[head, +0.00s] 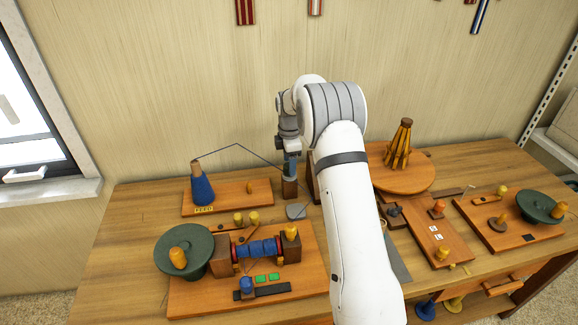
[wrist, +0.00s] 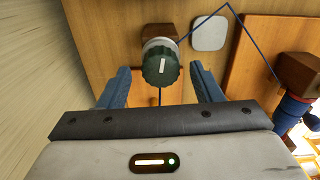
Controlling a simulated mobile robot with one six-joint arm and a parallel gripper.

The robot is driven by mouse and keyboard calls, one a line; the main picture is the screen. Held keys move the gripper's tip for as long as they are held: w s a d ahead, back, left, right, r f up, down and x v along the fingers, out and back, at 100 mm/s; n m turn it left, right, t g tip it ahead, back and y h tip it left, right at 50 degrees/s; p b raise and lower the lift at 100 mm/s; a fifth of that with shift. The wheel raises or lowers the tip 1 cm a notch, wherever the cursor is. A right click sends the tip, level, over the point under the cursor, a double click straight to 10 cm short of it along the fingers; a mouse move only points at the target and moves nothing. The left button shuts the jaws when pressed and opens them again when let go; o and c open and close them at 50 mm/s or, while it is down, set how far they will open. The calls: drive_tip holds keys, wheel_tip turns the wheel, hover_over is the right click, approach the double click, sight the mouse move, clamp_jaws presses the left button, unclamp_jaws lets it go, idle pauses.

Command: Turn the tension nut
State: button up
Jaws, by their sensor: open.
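The tension nut is a dark green ribbed knob (wrist: 161,68) with a white line on its face, in the upper middle of the wrist view. It sits on a pale collar at a brown wooden post (wrist: 159,31). My gripper (wrist: 160,76) is open, its two blue fingers on either side of the knob. A gap shows on both sides of the knob. In the head view my gripper (head: 290,166) points down over the post (head: 290,188) at the back of the table. The knob is hidden there.
A blue thread (head: 237,145) runs from the blue yarn cone (head: 202,189) to the post. A grey rounded plate (head: 297,211) lies in front of the post. The winder with blue spool (head: 257,248) stands nearer, and a round stand (head: 408,177) is to the right.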

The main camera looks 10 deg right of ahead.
wheel_tip(320, 180, up, 6)
drive_tip(key=shift+f, duration=0.1)
idle(0.4)
drive_tip(key=s+r+m+t, duration=0.1)
drive_tip(key=s+r+m, duration=0.45)
drive_tip(key=s, duration=0.45)
drive_tip(key=s+r+m, duration=0.4)
drive_tip(key=s+r, duration=0.3)
drive_tip(key=s, duration=0.2)
drive_tip(key=s+f+m+t, duration=0.1)
drive_tip(key=s+m, duration=0.8)
drive_tip(key=s, duration=1.3)
drive_tip(key=shift+s+f+t, duration=0.15)
drive_tip(key=shift+f+t, duration=0.25)
drive_tip(key=shift+f, duration=0.35)
drive_tip(key=shift+a, duration=0.1)
drive_tip(key=shift+c, duration=0.5)
